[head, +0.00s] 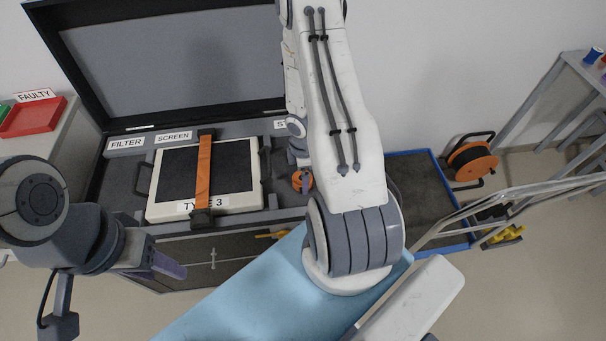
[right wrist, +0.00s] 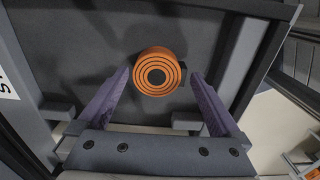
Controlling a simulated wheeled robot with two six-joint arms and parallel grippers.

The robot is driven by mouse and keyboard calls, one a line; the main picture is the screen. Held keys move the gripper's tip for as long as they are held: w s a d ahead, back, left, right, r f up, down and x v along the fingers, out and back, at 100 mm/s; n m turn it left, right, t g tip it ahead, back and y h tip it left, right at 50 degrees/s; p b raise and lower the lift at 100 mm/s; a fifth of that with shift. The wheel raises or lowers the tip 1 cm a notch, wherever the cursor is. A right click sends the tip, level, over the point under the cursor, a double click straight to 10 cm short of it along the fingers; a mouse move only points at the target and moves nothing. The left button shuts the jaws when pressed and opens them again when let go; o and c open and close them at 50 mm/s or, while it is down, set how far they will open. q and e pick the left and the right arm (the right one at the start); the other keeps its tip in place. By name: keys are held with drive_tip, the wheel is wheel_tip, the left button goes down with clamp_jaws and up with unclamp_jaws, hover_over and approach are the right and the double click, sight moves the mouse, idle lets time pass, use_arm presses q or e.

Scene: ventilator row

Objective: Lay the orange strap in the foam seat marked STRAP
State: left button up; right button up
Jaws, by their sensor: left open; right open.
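A rolled orange strap (right wrist: 157,72) lies in a dark grey compartment of the case, between the two purple fingers of my right gripper (right wrist: 160,82). The fingers are open, with a gap on each side of the roll. In the head view part of the orange roll (head: 302,180) shows beside my right arm, which hides most of that gripper. The label beginning "ST" (head: 282,124) is partly covered by the arm. My left gripper (head: 168,265) is open and empty in front of the case, at the lower left.
The open case (head: 115,190) holds a white-framed TYPE 3 screen (head: 238,165) crossed by an orange band (head: 204,170). A red FAULTY tray (head: 35,118) is at left. A blue-edged tray (head: 420,195) and orange cable reel (head: 472,160) are at right. A light-blue surface (head: 245,300) is in front.

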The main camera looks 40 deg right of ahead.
wheel_tip(320, 180, up, 10)
drive_tip(key=p, duration=0.9)
drive_tip(key=shift+r, duration=0.15)
drive_tip(key=w+a+r+m+h, duration=0.1)
drive_tip(key=w+a+r+m, duration=0.15)
drive_tip(key=a+r, duration=1.6)
drive_tip(key=s+a+r+m+y, duration=0.1)
drive_tip(key=s+a+r, duration=0.4)
drive_tip(key=s, duration=0.3)
drive_tip(key=s+a+r+m+y, duration=0.1)
drive_tip(key=s+a+r, duration=0.4)
drive_tip(key=s, duration=0.4)
drive_tip(key=shift+a+r, duration=0.4)
drive_tip(key=shift+r, duration=0.2)
drive_tip(key=shift+w, duration=0.1)
